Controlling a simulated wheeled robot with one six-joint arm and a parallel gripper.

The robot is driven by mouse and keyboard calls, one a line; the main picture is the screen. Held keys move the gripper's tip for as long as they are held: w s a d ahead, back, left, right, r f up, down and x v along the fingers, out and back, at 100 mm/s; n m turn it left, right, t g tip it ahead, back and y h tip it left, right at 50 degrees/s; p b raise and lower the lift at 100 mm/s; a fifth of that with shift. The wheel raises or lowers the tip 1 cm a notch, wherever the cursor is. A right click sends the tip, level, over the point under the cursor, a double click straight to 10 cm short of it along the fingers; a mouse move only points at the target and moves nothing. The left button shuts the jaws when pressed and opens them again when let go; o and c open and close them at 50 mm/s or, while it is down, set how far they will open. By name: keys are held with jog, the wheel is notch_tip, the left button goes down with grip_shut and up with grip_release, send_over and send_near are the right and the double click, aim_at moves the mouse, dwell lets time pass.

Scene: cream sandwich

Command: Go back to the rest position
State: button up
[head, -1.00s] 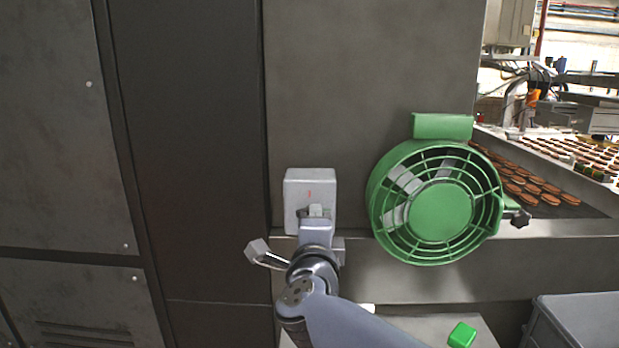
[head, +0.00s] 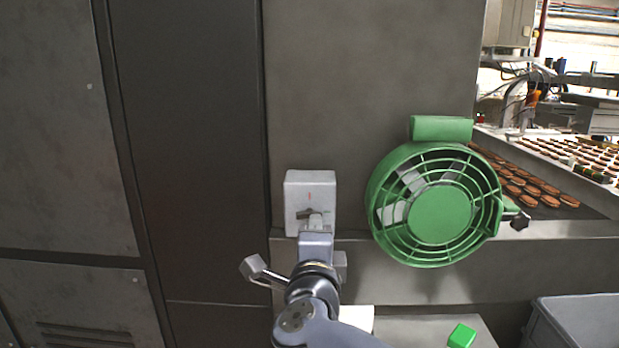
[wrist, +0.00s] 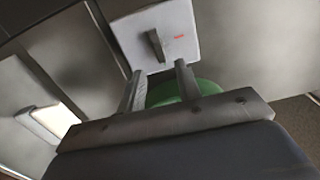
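My gripper (head: 316,222) is just in front of and below a pale grey switch box (head: 311,192) on the metal wall. In the wrist view the two fingers of my gripper (wrist: 160,84) stand apart with nothing clearly held. The switch box (wrist: 152,28) is beyond the fingertips there, and its dark lever (wrist: 156,45) shows clear of them. A green rounded shape (wrist: 170,92) lies behind and between the fingers; I cannot tell what it is.
A green caged fan (head: 440,215) is to the right of my gripper. A green block (head: 462,335) and a white item (head: 357,318) are below. A grey bin (head: 578,322) stands at lower right. Biscuits (head: 520,188) lie on a conveyor at right.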

jog(key=w, duration=0.1)
jog(key=w+n+p, duration=0.1)
jog(key=w, duration=0.1)
jog(key=w+r+n+p, duration=0.1)
jog(key=shift+w, duration=0.4)
jog(key=n+p, duration=0.2)
jog(key=n, duration=0.1)
jog(key=shift+n, duration=0.3)
jog(key=shift+a+n+p, duration=0.1)
jog(key=shift+n+p, duration=0.95)
jog(key=shift+n, duration=0.15)
